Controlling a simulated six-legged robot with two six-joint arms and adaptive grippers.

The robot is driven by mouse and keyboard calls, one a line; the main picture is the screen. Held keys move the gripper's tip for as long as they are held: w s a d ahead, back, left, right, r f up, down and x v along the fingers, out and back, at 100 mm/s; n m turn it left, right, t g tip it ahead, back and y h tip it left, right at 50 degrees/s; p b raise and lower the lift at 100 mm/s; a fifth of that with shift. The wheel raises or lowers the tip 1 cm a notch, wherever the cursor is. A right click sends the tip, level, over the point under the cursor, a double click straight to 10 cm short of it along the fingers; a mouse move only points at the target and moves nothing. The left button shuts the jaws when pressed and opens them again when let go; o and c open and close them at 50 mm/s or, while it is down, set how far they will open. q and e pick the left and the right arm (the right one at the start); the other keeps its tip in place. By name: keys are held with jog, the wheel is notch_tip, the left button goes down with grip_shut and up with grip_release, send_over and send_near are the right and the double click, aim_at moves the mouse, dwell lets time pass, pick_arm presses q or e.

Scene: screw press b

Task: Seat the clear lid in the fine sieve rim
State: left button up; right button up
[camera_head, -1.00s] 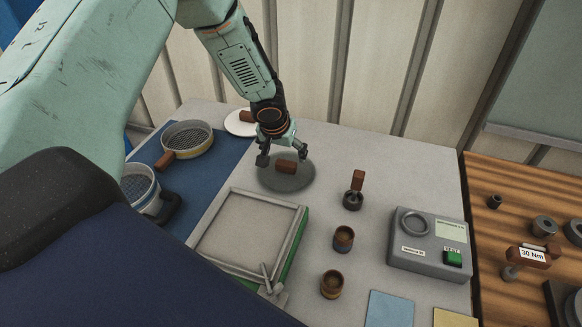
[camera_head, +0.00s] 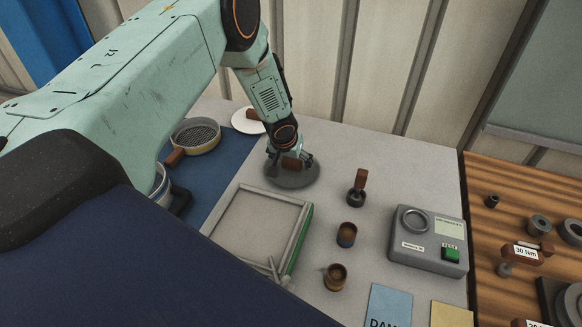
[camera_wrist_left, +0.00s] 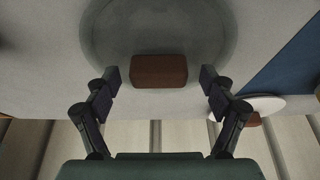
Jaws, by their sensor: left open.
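The clear lid (camera_head: 297,181), a see-through grey disc with a brown block handle (camera_head: 291,164), lies flat on the grey table. My left gripper (camera_head: 289,157) is directly over it, open. In the left wrist view the handle (camera_wrist_left: 159,71) sits between the two spread fingers, with a gap on each side; the lid's disc (camera_wrist_left: 108,35) extends beyond it. A round mesh sieve (camera_head: 196,134) with a brown handle stands on the blue mat at the left. A second round vessel (camera_head: 161,186) is mostly hidden behind my arm. I cannot tell which is the fine sieve. My right gripper is not in view.
A white disc (camera_head: 242,122) with a brown handle lies behind the clear lid; it also shows in the wrist view (camera_wrist_left: 266,103). A framed tray (camera_head: 307,215) is in front. A stamp-like tool (camera_head: 359,182), small cups and a grey device (camera_head: 428,262) stand right.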

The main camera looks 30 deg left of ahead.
pick_arm(q)
jog(key=shift+w+f, duration=0.3)
jog(key=shift+w, duration=0.1)
jog(key=shift+s+r, duration=0.25)
jog(key=shift+s, duration=0.15)
jog(key=c, duration=0.5)
jog(key=shift+w+f, duration=0.15)
jog(key=shift+w, duration=0.1)
jog(key=c, duration=0.5)
jog(key=shift+s, duration=0.15)
jog(key=c, duration=0.3)
